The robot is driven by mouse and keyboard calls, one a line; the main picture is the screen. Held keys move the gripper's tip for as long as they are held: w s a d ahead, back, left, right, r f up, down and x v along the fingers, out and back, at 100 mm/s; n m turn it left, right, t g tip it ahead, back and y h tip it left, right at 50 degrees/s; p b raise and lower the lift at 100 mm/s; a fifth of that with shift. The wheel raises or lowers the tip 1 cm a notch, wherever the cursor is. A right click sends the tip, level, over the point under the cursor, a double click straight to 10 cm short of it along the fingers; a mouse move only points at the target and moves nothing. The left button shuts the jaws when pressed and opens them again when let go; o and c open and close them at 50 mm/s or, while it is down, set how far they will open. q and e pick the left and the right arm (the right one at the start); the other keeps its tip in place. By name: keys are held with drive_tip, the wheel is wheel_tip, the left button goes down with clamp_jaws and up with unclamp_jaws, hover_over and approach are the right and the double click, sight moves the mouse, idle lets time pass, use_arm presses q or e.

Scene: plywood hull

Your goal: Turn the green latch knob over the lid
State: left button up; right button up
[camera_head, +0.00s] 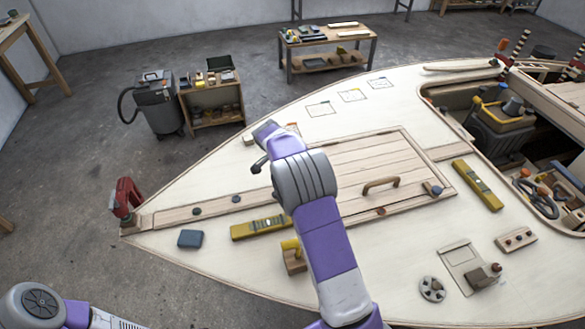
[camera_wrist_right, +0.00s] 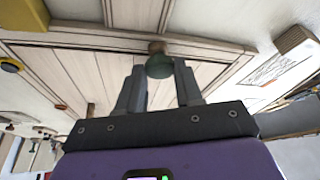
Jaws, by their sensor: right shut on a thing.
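The green latch knob (camera_wrist_right: 159,67) is between the fingertips of my right gripper (camera_wrist_right: 160,78) in the right wrist view. The gripper is shut on it. The knob sits on a small brown base at the edge of the planked lid (camera_wrist_right: 85,75). In the head view the lid (camera_head: 350,165) lies closed on the hull deck, with a curved wooden handle (camera_head: 381,183) on it. There my right arm hides the green knob and covers the lid's left end. My left gripper is out of view; only part of that arm shows at lower left.
A blue knob (camera_head: 433,188) and a red knob (camera_head: 381,211) sit along the lid's near edge. A yellow level (camera_head: 258,228) and a yellow-topped wooden block (camera_head: 293,258) lie close to my right arm. Another level (camera_head: 478,185) lies right of the lid, before the open cockpit.

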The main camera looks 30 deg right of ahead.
drive_tip(key=shift+w+m+g+p, duration=0.1)
drive_tip(key=shift+m+g+p, duration=0.45)
drive_tip(key=shift+m, duration=0.55)
drive_tip(key=shift+w+m+g+p, duration=0.1)
drive_tip(key=shift+m+g+p, duration=0.25)
drive_tip(key=shift+m+p, duration=0.55)
drive_tip(key=shift+m, duration=0.3)
drive_tip(key=o, duration=1)
drive_tip(key=shift+o, duration=0.2)
drive_tip(key=shift+r, duration=0.1)
drive_tip(key=p+v, duration=0.1)
drive_tip(key=v, duration=0.6)
drive_tip(key=shift+r, duration=0.2)
